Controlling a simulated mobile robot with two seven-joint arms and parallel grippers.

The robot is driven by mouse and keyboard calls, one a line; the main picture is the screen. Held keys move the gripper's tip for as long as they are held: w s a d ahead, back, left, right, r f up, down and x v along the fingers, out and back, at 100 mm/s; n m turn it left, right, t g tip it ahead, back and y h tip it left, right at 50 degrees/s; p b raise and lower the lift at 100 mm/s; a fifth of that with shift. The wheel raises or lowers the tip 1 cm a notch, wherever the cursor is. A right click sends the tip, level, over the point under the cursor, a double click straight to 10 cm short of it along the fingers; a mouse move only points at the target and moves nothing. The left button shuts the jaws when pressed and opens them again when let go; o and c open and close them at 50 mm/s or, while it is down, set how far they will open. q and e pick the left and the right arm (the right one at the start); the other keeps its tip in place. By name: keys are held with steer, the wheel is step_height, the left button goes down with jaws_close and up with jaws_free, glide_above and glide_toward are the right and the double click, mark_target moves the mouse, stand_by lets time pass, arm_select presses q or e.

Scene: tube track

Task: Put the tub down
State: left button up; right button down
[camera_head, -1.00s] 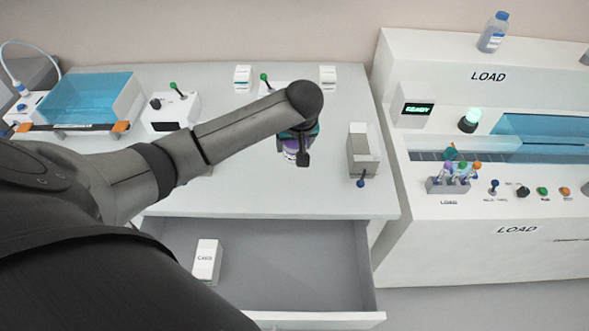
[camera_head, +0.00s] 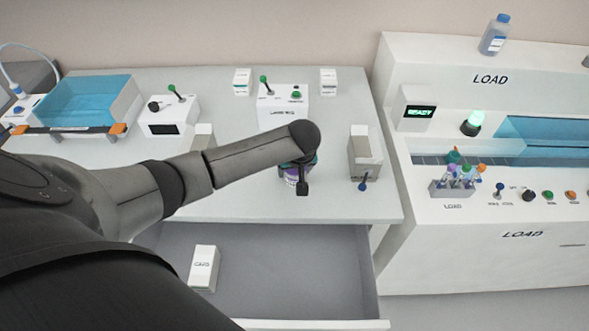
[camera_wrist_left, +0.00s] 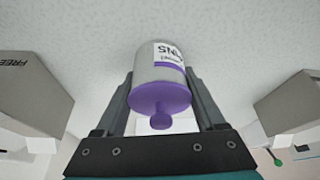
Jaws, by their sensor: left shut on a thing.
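The tub is a light grey cylinder with a purple lid and a white label. In the left wrist view the tub (camera_wrist_left: 160,80) sits between the two fingers of my left gripper (camera_wrist_left: 162,100), which is shut on it. In the head view the tub (camera_head: 291,178) shows only in part beneath my left gripper (camera_head: 298,172), over the front part of the white bench top (camera_head: 235,205). The arm and gripper hide most of it there. I cannot tell whether its base touches the bench. My right gripper is not in view.
An open drawer (camera_head: 300,245) holding a white box (camera_head: 203,268) lies below the bench's front edge. A grey and white box (camera_head: 364,155) stands right of the tub. A labelled device (camera_head: 283,108) stands behind. A loading machine (camera_head: 500,215) with a tube rack (camera_head: 452,187) is at the right.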

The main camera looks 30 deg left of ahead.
arm_select(q)
steer(key=o, duration=1.3)
steer(key=shift+f, duration=0.1)
steer(key=shift+o, duration=0.2)
steer(key=p+v, duration=0.3)
steer(key=v, duration=0.9)
steer(key=shift+r+p, duration=0.25)
steer(key=shift+p, duration=0.15)
